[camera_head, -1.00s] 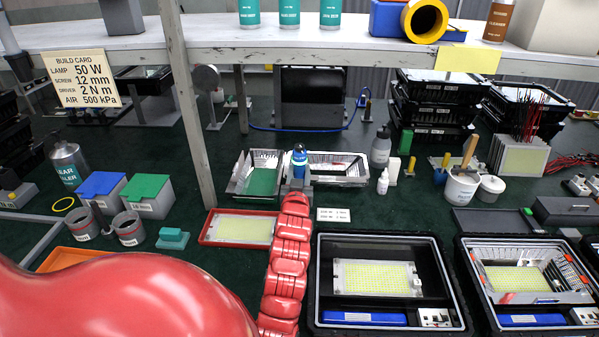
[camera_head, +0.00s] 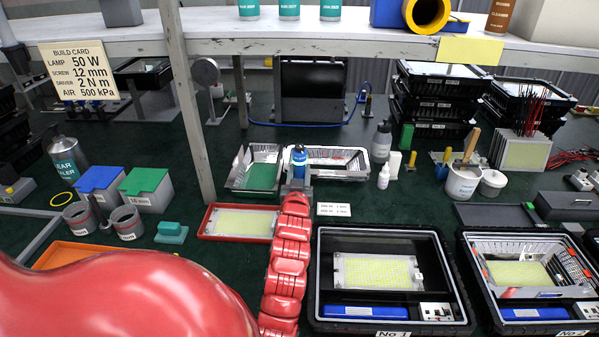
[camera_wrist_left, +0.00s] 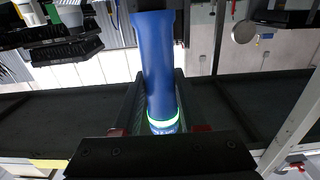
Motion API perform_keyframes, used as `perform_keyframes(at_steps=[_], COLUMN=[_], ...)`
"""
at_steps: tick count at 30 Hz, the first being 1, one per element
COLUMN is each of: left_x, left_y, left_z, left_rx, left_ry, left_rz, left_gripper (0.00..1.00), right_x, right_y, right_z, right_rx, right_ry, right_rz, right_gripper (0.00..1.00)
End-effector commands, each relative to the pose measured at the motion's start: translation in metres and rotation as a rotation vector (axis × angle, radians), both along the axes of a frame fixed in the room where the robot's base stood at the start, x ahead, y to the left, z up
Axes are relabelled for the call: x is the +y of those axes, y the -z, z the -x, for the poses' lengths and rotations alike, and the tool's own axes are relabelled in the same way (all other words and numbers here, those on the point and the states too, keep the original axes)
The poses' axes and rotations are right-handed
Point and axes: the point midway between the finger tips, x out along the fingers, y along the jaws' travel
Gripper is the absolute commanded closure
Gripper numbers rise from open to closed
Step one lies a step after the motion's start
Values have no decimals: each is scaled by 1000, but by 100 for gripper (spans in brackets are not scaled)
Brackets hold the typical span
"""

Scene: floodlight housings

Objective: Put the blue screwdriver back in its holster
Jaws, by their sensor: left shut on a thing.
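The blue screwdriver (camera_head: 299,158) stands about upright in my left gripper (camera_head: 297,186), at the end of the red arm in the head view. In the left wrist view its blue handle (camera_wrist_left: 158,65) runs between the jaws of the left gripper (camera_wrist_left: 160,125), with a glowing pale green ring near the gripper. The left gripper is shut on it. Its lower part is hidden by the gripper and arm. I cannot make out for certain which thing is its holster. My right gripper does not show.
Metal trays (camera_head: 343,176) stand close behind the screwdriver. A red tray (camera_head: 203,228) with a lamp panel lies left of my arm. A black case (camera_head: 317,270) lies to the right. A shelf post (camera_head: 190,120) rises at left. Green tabletop is free beyond the trays.

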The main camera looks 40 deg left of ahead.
Motion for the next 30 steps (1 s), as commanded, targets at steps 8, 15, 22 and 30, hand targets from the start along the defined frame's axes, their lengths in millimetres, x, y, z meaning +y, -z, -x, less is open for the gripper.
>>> perform_keyframes(at_steps=[8,15,22,30], left_x=[0,0,0,0], left_y=[6,12,18,23], left_z=[0,0,0,0], left_rx=[-2,-2,-2,-2], left_ry=[0,0,0,0], left_rz=[-2,-2,-2,-2], left_gripper=[100,100,100,57], right_x=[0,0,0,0], right_y=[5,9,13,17], right_z=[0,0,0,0], right_rx=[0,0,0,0], right_ry=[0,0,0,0], right_rz=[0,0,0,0], right_gripper=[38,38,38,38])
